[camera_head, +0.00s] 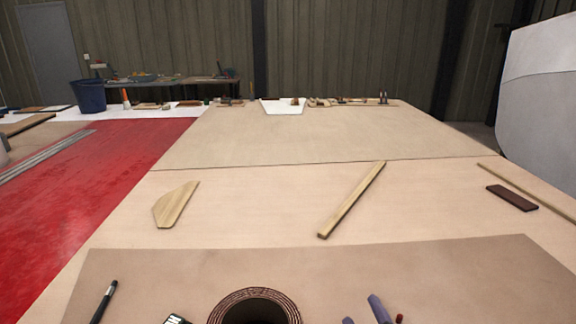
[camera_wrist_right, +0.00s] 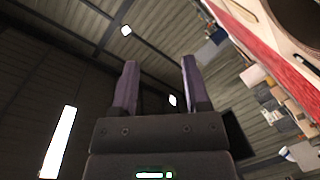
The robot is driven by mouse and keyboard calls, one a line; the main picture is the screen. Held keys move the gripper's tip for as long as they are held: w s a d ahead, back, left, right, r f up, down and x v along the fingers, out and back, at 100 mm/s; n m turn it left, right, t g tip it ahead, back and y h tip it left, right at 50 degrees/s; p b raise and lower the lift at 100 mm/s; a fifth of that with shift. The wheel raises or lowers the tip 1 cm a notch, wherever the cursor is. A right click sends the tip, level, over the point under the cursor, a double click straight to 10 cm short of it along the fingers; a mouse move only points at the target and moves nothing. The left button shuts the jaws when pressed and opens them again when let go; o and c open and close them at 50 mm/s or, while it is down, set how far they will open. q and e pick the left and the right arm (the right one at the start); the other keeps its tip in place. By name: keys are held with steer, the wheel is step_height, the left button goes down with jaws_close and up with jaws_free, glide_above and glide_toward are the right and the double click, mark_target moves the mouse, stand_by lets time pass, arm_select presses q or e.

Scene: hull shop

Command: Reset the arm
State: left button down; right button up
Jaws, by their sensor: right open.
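My right gripper (camera_head: 361,308) shows only as two purple fingers at the bottom edge of the head view, right of centre. In the right wrist view its two purple fingers (camera_wrist_right: 159,64) stand apart with nothing between them, so it is open and empty. That view looks up past the fingers at the dark ceiling and its lights. My left gripper is not in view.
A long table (camera_head: 240,215) fills the centre. Near its front edge are a dark round coil (camera_head: 224,306), a black pen-like tool (camera_head: 104,300) and a small red item (camera_head: 400,319). Beyond lie a wooden piece (camera_head: 175,206), a strip (camera_head: 352,199) and a dark block (camera_head: 512,198).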

steer(key=s+d+f+m+g+h, duration=0.15)
steer(key=s+f+m+g, duration=0.25)
steer(key=s+f+g, duration=0.4)
steer(key=s+d+f+m+g, duration=0.3)
steer(key=s+f+m+g, duration=0.2)
steer(key=s+f, duration=0.35)
steer(key=s+f+g, duration=0.1)
steer(key=s+f, duration=0.2)
steer(key=f, duration=0.6)
steer(key=s+f+g, duration=0.1)
steer(key=s+f, duration=0.1)
steer(key=f, duration=0.7)
steer(key=s+d+f+g, duration=0.1)
steer(key=s+d+f, duration=0.2)
steer(key=s+f, duration=0.7)
steer(key=s, duration=0.4)
steer(key=shift+d+n, duration=0.35)
steer(key=shift+n, duration=0.05)
